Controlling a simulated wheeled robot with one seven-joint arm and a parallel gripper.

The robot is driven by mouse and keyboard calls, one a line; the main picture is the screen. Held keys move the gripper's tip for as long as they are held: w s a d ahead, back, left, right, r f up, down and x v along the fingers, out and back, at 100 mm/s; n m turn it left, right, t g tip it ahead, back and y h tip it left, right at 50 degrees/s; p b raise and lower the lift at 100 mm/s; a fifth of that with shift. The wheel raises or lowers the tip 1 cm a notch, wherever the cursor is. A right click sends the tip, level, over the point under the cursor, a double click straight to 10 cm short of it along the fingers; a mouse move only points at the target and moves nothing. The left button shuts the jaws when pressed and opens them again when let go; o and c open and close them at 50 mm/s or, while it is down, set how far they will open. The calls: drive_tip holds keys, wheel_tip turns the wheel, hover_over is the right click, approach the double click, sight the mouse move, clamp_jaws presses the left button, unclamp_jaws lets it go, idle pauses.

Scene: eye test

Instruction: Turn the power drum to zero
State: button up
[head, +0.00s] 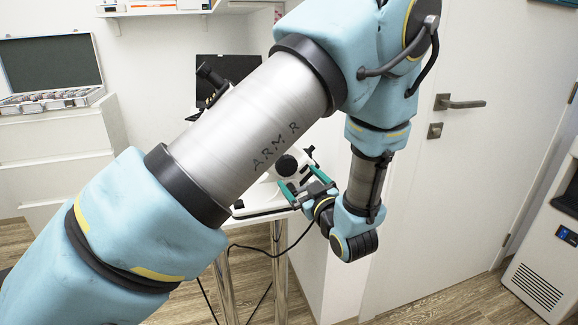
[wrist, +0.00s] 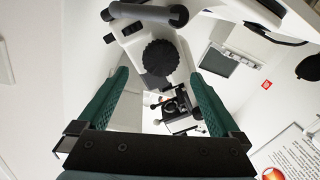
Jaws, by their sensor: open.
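The power drum, a black ribbed knob (wrist: 160,57), sits on the side of a white instrument (wrist: 133,28) in the wrist view. In the head view a round black knob (head: 287,165) shows on the white instrument beside my gripper, partly behind my arm. My gripper (head: 296,177) has two green fingers, spread apart and empty. In the wrist view the fingers of my gripper (wrist: 158,78) stand left and right of the drum's line, with the drum ahead, near the fingertips. I cannot tell whether the fingers touch it. No scale marks are readable.
The instrument stands on a small table (head: 236,219) with metal legs and hanging black cables. A dark screen (head: 228,68) is behind it. A white door (head: 430,180) is to the right. An open lens case (head: 52,75) sits on drawers at left.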

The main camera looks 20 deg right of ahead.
drive_tip(key=w+p, duration=0.1)
drive_tip(key=w, duration=0.5)
drive_tip(key=shift+w+d, duration=0.1)
drive_tip(key=shift+w, duration=0.1)
drive_tip(key=c, duration=1.3)
drive_tip(key=shift+m, duration=0.3)
